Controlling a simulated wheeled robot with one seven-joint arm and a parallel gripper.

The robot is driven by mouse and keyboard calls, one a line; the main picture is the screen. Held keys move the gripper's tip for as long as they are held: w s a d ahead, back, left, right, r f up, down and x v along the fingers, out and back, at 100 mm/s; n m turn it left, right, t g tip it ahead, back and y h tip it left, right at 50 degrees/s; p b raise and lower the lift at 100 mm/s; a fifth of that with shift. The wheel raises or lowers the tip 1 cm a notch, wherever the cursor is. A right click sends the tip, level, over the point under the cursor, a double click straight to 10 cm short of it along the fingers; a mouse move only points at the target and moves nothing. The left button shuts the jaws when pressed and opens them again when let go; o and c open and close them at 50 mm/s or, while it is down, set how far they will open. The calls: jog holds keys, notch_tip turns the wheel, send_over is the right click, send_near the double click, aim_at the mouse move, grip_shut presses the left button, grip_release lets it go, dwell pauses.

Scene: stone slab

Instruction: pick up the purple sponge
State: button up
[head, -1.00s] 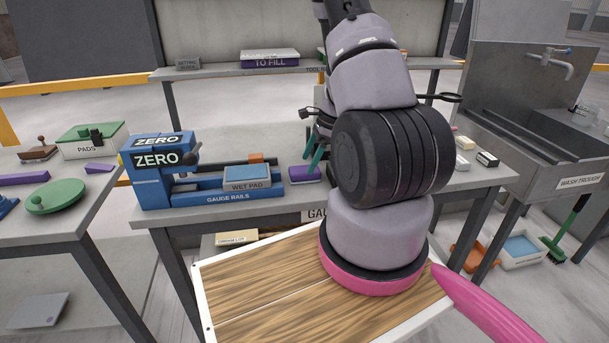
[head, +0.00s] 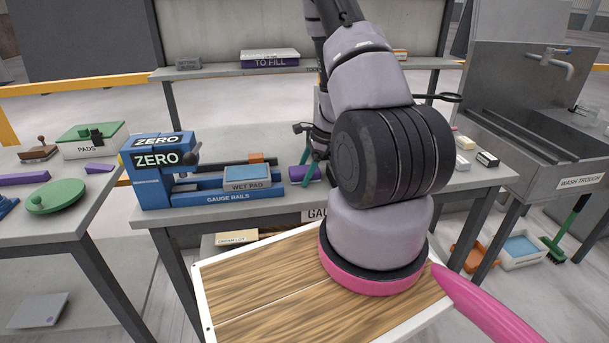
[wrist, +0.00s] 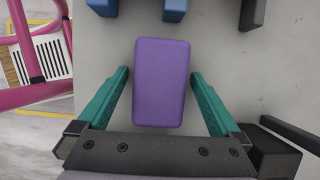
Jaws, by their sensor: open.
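The purple sponge (wrist: 162,80) lies flat on the grey slab in the wrist view, upright in the picture between my two teal fingers. My gripper (wrist: 160,82) is open, with one finger on each side of the sponge and a visible gap on both sides. In the head view the sponge (head: 299,174) shows just right of the blue gauge rails, partly covered by my gripper (head: 308,166) and arm. I cannot tell exactly how high the fingertips are above the slab.
The blue gauge rails (head: 231,197) with a wet pad (head: 247,184) stand left of the sponge. Blue blocks (wrist: 175,8) show at the wrist view's top edge. Small blocks (head: 487,159) sit on the bench's right. A wash trough (head: 540,120) stands further right.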

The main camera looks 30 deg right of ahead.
aim_at(304, 169)
jog(key=c, duration=1.4)
notch_tip(304, 169, up, 10)
jog(key=shift+r, duration=0.15)
